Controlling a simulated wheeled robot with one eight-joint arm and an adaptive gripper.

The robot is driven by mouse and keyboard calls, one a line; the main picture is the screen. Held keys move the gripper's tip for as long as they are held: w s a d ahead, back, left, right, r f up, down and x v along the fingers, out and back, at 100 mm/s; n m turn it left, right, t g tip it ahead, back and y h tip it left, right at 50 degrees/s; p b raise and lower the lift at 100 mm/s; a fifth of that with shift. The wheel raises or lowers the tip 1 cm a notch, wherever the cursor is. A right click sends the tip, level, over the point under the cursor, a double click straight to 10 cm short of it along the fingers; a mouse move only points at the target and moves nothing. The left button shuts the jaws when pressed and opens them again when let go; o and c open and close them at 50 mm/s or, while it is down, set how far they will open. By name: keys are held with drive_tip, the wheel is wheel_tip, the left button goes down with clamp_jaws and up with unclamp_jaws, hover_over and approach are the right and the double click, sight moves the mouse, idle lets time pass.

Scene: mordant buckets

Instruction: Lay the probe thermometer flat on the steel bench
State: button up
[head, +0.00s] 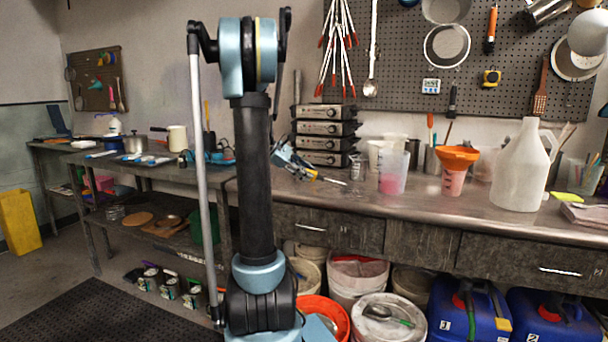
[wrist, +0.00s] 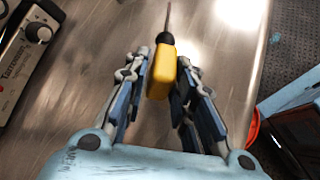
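The probe thermometer (wrist: 160,75) has a yellow body, a dark collar and a thin metal stem. In the wrist view its body sits between the fingertips of my gripper (wrist: 164,66), which look closed on its sides. The stem points away from my gripper, over the steel bench (wrist: 225,60). In the head view my gripper (head: 297,165) is low over the bench (head: 400,198), in front of the stacked steel units, with the thermometer's yellow part (head: 307,172) at its tip. I cannot tell whether the thermometer touches the bench.
Stacked control units (head: 325,135) stand just behind my gripper; one (wrist: 25,45) shows at left in the wrist view. A clear beaker (head: 358,167) and a cup with pink contents (head: 393,172) stand to the right. Open bench lies toward the front edge.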

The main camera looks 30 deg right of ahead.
drive_tip(key=shift+o, duration=1)
drive_tip(key=v, duration=0.8)
drive_tip(key=shift+f, duration=0.1)
drive_tip(key=s+a+f+m+t+y, duration=0.2)
drive_tip(key=s+a+f+m+y, duration=0.2)
drive_tip(key=s+a+f, duration=0.7)
drive_tip(key=s+a+f+m+t+y, duration=0.3)
drive_tip(key=s+a+f+y, duration=0.3)
drive_tip(key=s+a+f, duration=0.5)
drive_tip(key=s+a+m, duration=0.1)
drive_tip(key=s+a, duration=0.5)
drive_tip(key=s, duration=0.1)
drive_tip(key=shift+s+a, duration=0.25)
drive_tip(key=shift+a, duration=0.05)
